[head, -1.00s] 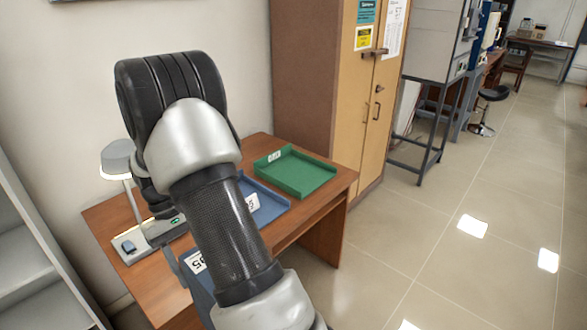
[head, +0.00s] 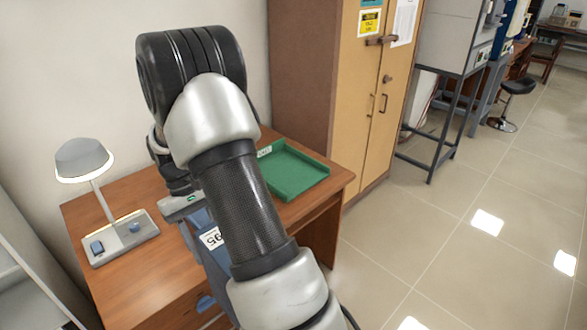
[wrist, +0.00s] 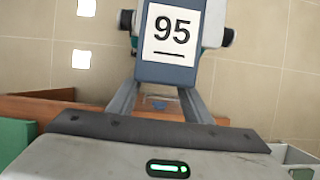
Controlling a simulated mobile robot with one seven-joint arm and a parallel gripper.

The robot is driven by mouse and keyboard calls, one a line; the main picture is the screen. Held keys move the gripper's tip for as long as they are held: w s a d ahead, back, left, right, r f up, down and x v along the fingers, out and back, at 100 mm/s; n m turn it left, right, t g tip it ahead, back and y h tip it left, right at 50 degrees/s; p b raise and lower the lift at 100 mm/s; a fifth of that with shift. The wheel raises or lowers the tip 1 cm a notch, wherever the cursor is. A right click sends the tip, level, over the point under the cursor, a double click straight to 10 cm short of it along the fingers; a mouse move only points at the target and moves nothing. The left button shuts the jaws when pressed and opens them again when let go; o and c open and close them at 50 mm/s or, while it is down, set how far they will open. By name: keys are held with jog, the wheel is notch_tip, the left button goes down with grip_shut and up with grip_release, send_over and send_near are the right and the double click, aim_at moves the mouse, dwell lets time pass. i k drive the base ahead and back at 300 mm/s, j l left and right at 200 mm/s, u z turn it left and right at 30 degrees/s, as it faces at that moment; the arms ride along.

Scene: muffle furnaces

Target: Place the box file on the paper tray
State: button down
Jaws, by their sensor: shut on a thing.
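The box file is blue-grey with a white label reading 95. It shows in the head view (head: 215,262), beside my arm at the desk's front side, and in the wrist view (wrist: 170,72). My gripper (wrist: 165,92) is shut on it, a finger on each side. In the head view my gripper (head: 186,232) is partly hidden by my arm. A green open tray (head: 300,172) lies on the right part of the desk; its edge also shows in the wrist view (wrist: 14,140). The blue tray seen earlier is largely or wholly hidden behind my arm.
The wooden desk (head: 125,265) carries a lamp (head: 84,160) on a grey base at left. A tall wooden cabinet (head: 345,110) stands right behind the desk. A metal stand (head: 440,115) is further right. The tiled floor (head: 440,240) at right is clear.

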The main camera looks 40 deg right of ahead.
aim_at(285, 171)
jog(key=l, duration=0.65)
jog(key=i+l, duration=0.15)
jog(key=l, duration=1.1)
jog(key=i+l, duration=0.55)
jog(key=l, duration=0.15)
jog(key=i+j+u, duration=0.05)
